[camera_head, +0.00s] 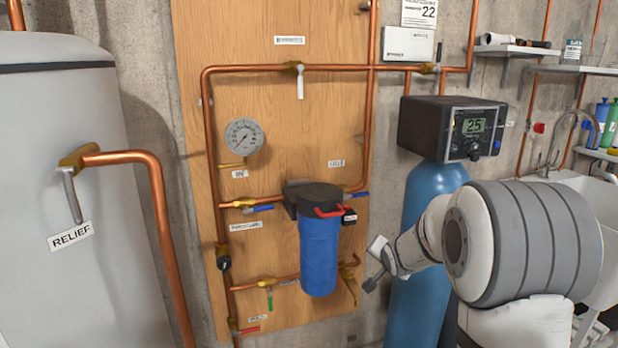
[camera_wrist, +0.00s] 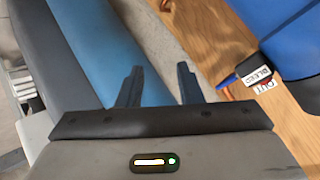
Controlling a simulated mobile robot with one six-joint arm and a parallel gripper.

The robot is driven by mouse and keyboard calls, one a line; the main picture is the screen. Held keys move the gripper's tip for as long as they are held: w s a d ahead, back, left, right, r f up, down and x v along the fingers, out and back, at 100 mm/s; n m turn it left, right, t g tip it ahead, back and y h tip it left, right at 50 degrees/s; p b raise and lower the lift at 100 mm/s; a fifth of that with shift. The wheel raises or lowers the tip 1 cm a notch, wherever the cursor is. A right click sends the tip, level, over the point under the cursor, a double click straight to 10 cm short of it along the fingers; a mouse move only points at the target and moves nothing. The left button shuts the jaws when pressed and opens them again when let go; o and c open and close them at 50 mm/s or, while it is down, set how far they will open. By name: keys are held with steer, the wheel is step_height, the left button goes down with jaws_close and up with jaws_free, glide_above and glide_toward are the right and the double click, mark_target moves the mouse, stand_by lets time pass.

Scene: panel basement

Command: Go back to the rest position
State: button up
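My gripper (camera_head: 374,266) is in front of the panel's lower right side, between the blue filter housing and the blue tank. In the wrist view my gripper (camera_wrist: 160,76) shows its two dark fingers apart, with nothing between them. The blue filter housing (camera_head: 319,250) has a black cap and a red handle, and hangs on the wooden panel (camera_head: 275,120).
The blue tank (camera_head: 425,195) with a black control head (camera_head: 455,128) reading 25 stands close behind my arm. A large grey tank (camera_head: 60,190) with a "RELIEF" label stands at left. Copper pipes (camera_head: 210,150) and valve levers stick out from the panel. A sink (camera_head: 570,180) is at right.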

steer(key=s+a+r+n+g+p, duration=0.1)
steer(key=s+r+n+g+p, duration=0.1)
steer(key=s, duration=1)
steer(key=s+a+r+n+g+p, duration=0.2)
steer(key=s+r, duration=0.4)
steer(key=s, duration=0.7)
steer(key=s+a+r+n+g+p, duration=0.1)
steer(key=s+r+n+g+p, duration=0.3)
steer(key=s, duration=0.8)
steer(key=shift+s+a+r+y+p, duration=0.15)
steer(key=shift+a+r+y+p, duration=0.25)
steer(key=shift+p, duration=0.45)
steer(key=shift+c, duration=0.2)
